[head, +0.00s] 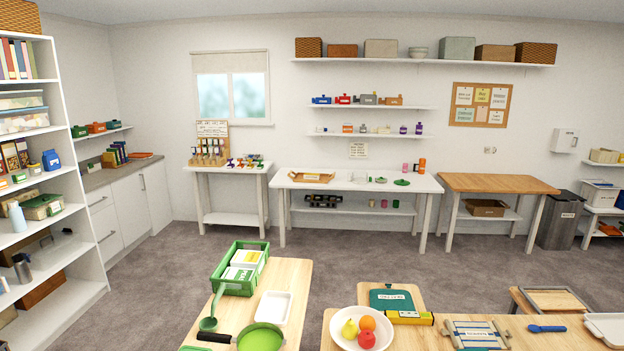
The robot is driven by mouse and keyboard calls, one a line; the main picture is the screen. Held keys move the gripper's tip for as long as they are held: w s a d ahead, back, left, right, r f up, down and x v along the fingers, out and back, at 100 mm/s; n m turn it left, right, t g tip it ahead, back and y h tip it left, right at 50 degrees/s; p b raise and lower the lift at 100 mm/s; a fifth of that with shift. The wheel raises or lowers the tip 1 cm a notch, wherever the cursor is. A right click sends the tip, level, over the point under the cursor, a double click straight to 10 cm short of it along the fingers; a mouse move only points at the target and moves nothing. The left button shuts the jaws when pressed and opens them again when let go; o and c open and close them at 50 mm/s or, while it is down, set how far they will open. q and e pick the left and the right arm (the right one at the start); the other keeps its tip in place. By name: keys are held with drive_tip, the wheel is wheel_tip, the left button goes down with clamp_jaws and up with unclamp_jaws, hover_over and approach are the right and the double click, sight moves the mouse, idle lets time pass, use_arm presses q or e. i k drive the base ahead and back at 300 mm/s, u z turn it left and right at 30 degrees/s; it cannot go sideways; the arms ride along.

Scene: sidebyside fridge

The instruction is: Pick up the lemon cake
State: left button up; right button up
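I cannot make out a lemon cake for certain in the head view. A green crate (221,275) on the near left table holds white and green boxes (245,260) whose small print I cannot read. A yellow box (409,318) lies on the near right table, beside a dark green lidded item (391,300). A white bowl (343,339) there holds a yellow fruit, an orange and a red fruit. Neither of my grippers shows in this view.
The near left table (290,275) also bears a white tray (273,307), a green pan (261,338) and a green ladle (208,322). A floor gap (330,280) separates the two near tables. A white shelf unit (75,225) stands left; worktables (500,183) line the back wall.

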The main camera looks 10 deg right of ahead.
sight(307, 176)
drive_tip(key=u, duration=2.3)
drive_tip(key=i, duration=3.25)
drive_tip(key=z, duration=2.9)
drive_tip(key=i, duration=3.7)
